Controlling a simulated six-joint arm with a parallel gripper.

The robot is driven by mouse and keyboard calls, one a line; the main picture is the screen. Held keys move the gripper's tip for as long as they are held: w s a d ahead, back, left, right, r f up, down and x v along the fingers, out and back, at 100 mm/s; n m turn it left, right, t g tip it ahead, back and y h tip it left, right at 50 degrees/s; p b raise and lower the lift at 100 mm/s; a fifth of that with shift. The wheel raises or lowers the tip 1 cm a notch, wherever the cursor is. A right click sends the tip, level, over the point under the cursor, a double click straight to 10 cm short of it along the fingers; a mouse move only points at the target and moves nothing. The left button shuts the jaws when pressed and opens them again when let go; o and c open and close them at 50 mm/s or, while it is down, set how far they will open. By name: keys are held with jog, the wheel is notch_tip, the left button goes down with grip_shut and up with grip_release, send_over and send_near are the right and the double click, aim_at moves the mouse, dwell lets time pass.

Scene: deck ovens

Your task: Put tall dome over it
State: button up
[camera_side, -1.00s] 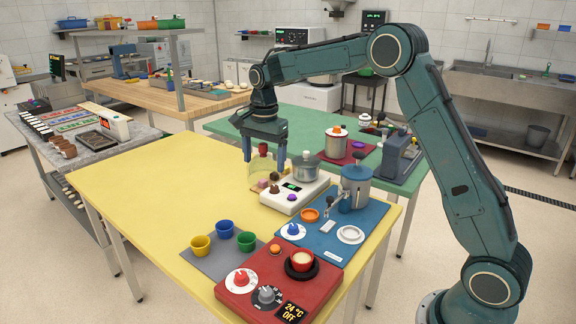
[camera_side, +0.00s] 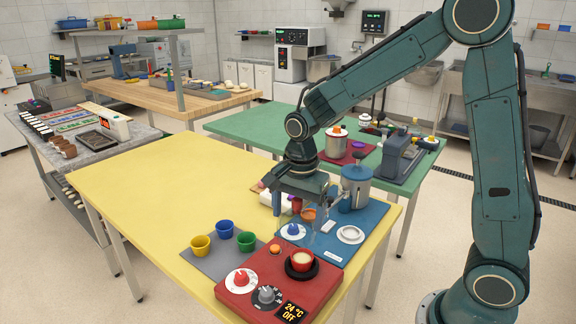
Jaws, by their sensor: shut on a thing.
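My gripper (camera_side: 303,204) is shut on the tall dome (camera_side: 318,239), a clear glass cover with a red knob that shows between the fingers. The dome hangs above the left part of the blue mat (camera_side: 327,254), with its fingers at either side. Its glass is faint, so its lower rim is hard to make out.
Yellow (camera_side: 200,246), blue (camera_side: 225,229) and green (camera_side: 246,241) cups stand on a grey mat. A blue pot (camera_side: 356,186) is close on the right. The yellow table's (camera_side: 160,190) left is clear.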

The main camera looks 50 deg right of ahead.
aim_at(303, 242)
jog(key=shift+s+a+f, duration=0.15)
jog(key=shift+s+f, duration=0.05)
jog(key=shift+s, duration=0.3)
jog(key=shift+s+a+f, duration=0.1)
jog(key=shift+s+f, duration=0.05)
jog(key=shift+s, duration=0.35)
jog(key=shift+f, duration=0.15)
jog(key=shift+f, duration=3)
jog(key=shift+f, duration=0.2)
jog(key=o, duration=0.8)
jog(key=shift+r, duration=0.1)
jog(key=shift+r, duration=3.4)
